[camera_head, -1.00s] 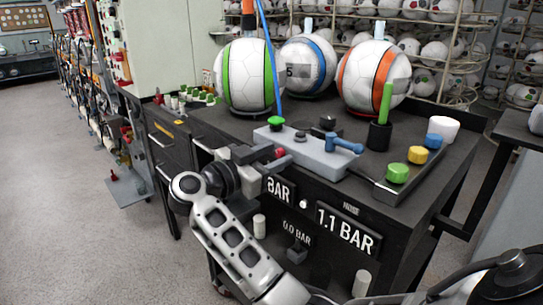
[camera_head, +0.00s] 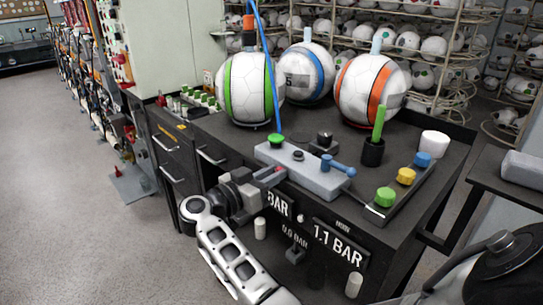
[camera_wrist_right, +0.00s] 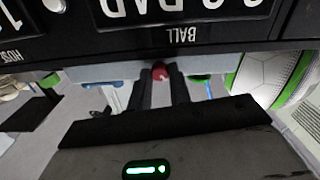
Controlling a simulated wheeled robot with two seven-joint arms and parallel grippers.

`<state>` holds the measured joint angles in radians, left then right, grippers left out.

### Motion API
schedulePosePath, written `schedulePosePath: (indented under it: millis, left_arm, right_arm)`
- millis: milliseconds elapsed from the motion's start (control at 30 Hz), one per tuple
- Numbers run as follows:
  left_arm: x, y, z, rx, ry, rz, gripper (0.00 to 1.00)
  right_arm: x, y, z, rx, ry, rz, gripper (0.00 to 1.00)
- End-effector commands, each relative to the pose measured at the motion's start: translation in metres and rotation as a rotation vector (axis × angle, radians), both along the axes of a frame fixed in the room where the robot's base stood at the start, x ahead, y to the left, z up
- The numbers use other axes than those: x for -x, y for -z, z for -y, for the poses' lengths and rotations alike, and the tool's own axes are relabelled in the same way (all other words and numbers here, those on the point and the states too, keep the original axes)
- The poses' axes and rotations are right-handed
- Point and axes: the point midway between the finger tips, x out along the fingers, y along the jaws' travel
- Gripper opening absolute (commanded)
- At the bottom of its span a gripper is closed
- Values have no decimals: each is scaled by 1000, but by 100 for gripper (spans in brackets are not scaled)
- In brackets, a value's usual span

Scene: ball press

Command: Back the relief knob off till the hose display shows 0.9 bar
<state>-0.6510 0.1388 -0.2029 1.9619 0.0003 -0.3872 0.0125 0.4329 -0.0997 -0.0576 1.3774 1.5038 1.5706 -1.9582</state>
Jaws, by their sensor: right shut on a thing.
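The red relief knob (camera_head: 279,169) is on the front face of the grey control block (camera_head: 312,176). My right gripper (camera_head: 268,178) is shut on the knob from the front, and its fingers hide part of it. In the right wrist view the red knob (camera_wrist_right: 160,72) sits between the fingertips (camera_wrist_right: 159,82). The hose display (camera_head: 338,246) on the bench front reads 1.1 BAR. The ball display (camera_head: 278,205) beside it is partly covered by my gripper in the head view. My left gripper is not in view.
A green knob (camera_head: 276,141) and a blue lever (camera_head: 337,165) are on the control block. A green-striped ball (camera_head: 246,88) with a blue hose stands behind. Coloured caps lie in a tray (camera_head: 421,184) at right.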

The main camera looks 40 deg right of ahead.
Motion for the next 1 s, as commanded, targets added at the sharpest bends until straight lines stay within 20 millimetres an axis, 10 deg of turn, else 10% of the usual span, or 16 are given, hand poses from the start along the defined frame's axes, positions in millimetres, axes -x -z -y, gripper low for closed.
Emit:
schedulePosePath:
  millis: [467, 500, 533, 1000]
  left_arm:
    - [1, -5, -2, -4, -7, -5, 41]
    - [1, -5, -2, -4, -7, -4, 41]
    - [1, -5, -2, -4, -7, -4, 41]
    - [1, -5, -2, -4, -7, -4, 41]
  right_arm:
    - [0, 1, 0, 7, -1, -71, 0]
    - [0, 1, 0, 7, -1, -71, 31]
    - [0, 1, 0, 7, -1, -71, 39]
    - [-4, -15, -6, 5, -11, -66, 41]
